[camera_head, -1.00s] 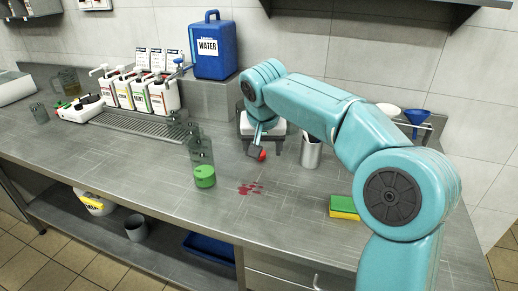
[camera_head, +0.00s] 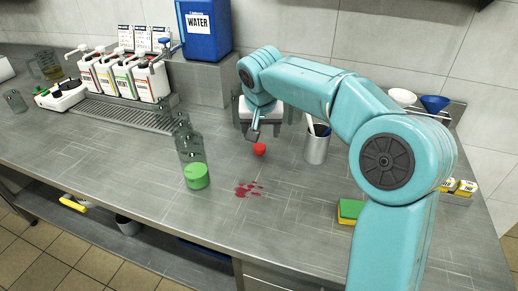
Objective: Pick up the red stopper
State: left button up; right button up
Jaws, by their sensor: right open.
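The red stopper (camera_head: 259,149) is a small red piece on the steel counter, in the middle of the view. My right gripper (camera_head: 252,136) is open, just above and slightly left of the stopper in the picture. The stopper shows whole below the fingertips, and I see nothing held between them. The fingers are small and dark, so the exact gap to the stopper is hard to tell. My left gripper is not in view.
A clear bottle with green contents (camera_head: 195,170) stands left of the stopper, with red spots (camera_head: 248,189) nearby. A metal cup (camera_head: 317,145) stands to the right. A sponge (camera_head: 350,211) lies at right. The front middle of the counter (camera_head: 285,225) is clear.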

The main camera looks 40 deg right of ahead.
send_over(259, 149)
jog(key=s+a, duration=0.2)
jog(key=f, duration=0.5)
jog(key=shift+d+f+b, duration=0.25)
jog(key=shift+f+b, duration=0.05)
jog(key=x, duration=0.5)
jog(key=shift+w+d+f+b, duration=0.15)
jog(key=shift+w+d+b, duration=0.05)
jog(key=shift+w+b, duration=0.15)
jog(key=shift+s, duration=0.1)
jog(key=c, duration=1.1)
